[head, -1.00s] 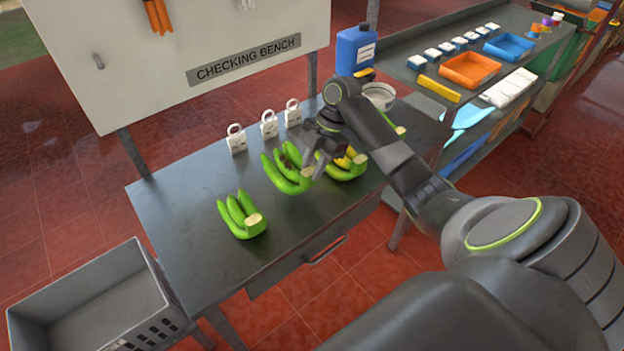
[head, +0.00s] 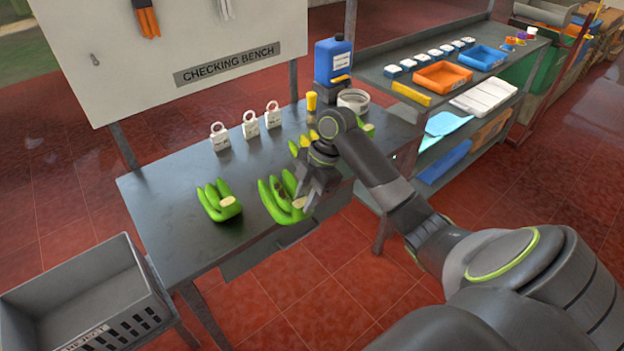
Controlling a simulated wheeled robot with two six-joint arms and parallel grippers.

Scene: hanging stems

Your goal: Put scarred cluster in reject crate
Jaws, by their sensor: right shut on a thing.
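The scarred cluster (head: 275,200) is a bunch of green bananas with dark marks on its fingers. My right gripper (head: 306,199) is shut on it at the right, crown side. The cluster is at the front edge of the checking bench (head: 160,205); it looks raised, though any gap to the bench is hard to tell. The reject crate (head: 85,285) is grey, with slotted sides and a partly cut-off label, and stands at lower left. Its visible inside is empty. My left gripper is out of view.
Another green cluster (head: 219,201) lies on the bench to the left. A cluster with yellow (head: 304,143) is partly hidden behind my right arm. White tags (head: 250,125), a blue jug (head: 333,60) and a round container (head: 353,98) stand at the back.

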